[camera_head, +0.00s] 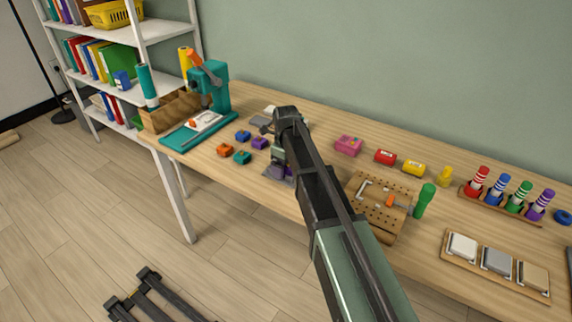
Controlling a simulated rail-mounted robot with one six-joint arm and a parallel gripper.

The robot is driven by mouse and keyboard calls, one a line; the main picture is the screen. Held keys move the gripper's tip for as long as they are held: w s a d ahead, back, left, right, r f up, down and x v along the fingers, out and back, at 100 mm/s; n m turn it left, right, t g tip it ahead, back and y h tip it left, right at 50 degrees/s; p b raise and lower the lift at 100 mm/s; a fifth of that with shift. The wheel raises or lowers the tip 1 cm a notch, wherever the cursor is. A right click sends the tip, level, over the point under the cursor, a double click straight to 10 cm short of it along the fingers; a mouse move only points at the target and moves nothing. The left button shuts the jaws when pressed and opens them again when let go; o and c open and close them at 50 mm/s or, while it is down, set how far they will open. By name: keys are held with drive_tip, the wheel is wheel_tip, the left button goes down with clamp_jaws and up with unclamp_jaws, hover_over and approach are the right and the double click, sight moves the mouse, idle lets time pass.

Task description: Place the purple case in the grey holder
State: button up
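My gripper (277,165) points down over the middle of the wooden table, at the end of my dark arm. A purple piece (288,172) shows at its fingertips, partly hidden; it may be the purple case. I cannot tell whether the fingers are shut on it. A flat grey piece, which may be the grey holder (290,180), shows just below and beside the fingertips, mostly covered. A small purple block (260,143) lies left of the gripper, apart from it. Another grey item (260,121) lies behind, partly hidden by my arm.
Small blue (243,136), orange (225,149) and teal (242,157) blocks lie to the left, before a teal press (215,88). A pink box (348,145) and a pegboard (376,208) with a green-handled tool (424,200) stand to the right.

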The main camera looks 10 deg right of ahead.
drive_tip(key=shift+r, duration=0.1)
wheel_tip(320, 180, up, 12)
drive_tip(key=r+p, duration=0.1)
drive_tip(key=p, duration=1.2)
drive_tip(key=s+n, duration=2.5)
drive_tip(key=n, duration=0.2)
drive_tip(key=shift+s+f+b, duration=0.25)
drive_tip(key=shift+f+b, duration=0.05)
drive_tip(key=shift+f, duration=0.1)
